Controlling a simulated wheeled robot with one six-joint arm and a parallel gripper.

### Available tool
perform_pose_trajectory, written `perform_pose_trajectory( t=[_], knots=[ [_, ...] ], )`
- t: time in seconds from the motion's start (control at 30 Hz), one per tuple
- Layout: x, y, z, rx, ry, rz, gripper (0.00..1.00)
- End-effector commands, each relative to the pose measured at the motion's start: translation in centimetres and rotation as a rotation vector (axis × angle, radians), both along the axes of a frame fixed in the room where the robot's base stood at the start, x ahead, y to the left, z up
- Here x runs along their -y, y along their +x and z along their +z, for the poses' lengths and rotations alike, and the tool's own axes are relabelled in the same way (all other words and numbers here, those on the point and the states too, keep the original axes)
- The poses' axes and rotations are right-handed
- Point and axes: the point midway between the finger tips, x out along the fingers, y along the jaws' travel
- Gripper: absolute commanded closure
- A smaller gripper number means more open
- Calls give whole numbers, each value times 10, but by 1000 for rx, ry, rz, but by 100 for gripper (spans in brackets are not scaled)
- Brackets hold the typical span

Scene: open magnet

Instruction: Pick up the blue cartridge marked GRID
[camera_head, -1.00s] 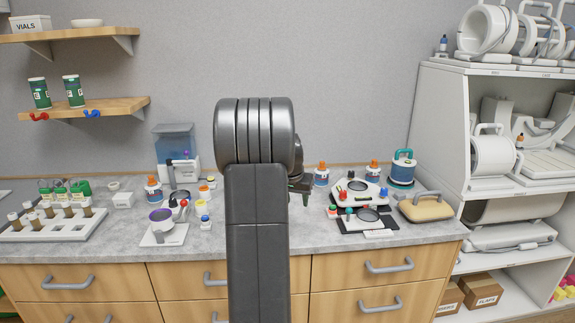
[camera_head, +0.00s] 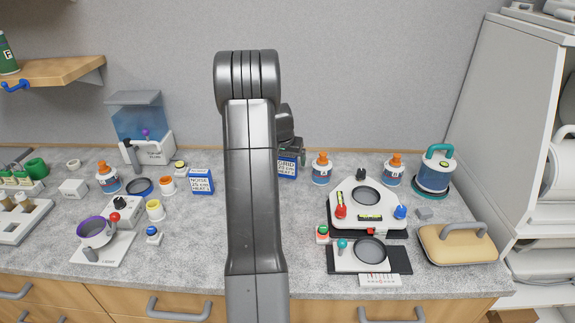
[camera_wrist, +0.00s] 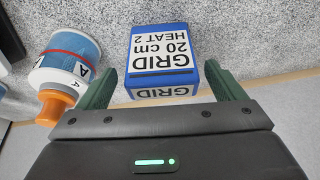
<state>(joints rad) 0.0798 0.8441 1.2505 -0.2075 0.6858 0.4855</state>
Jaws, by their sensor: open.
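The blue cartridge marked GRID (camera_wrist: 163,55) stands on the counter, its white label reading "GRID 20 cm HEAT 2" upside down in the wrist view. In the head view the cartridge (camera_head: 288,166) is partly hidden behind my arm and gripper. My gripper (camera_wrist: 168,88) is open and empty, with its two green fingers on either side of the cartridge's near end. I cannot tell whether the fingers touch it. In the head view the gripper (camera_head: 291,147) shows at the cartridge's top, partly hidden by my arm.
An orange-capped bottle marked A (camera_wrist: 68,65) stands close beside the cartridge; it also shows in the head view (camera_head: 322,170). Another blue cartridge marked NOISE (camera_head: 202,182) stands left of my arm. A white device (camera_head: 367,208) stands at right. The back wall is close behind.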

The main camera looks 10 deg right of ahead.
Motion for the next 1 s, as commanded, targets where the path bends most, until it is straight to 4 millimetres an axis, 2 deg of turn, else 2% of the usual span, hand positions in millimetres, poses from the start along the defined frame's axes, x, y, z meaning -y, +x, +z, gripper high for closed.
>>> perform_pose_trajectory(
  t=[0.23,0.57,0.67,0.83,1.0],
  knots=[
    [3,11,-27,-2,0,0,11],
    [4,13,-34,0,0,0,11],
    [4,13,-34,0,0,0,27],
    [4,13,-34,0,0,0,60],
    [4,13,-33,0,0,0,61]
  ],
)
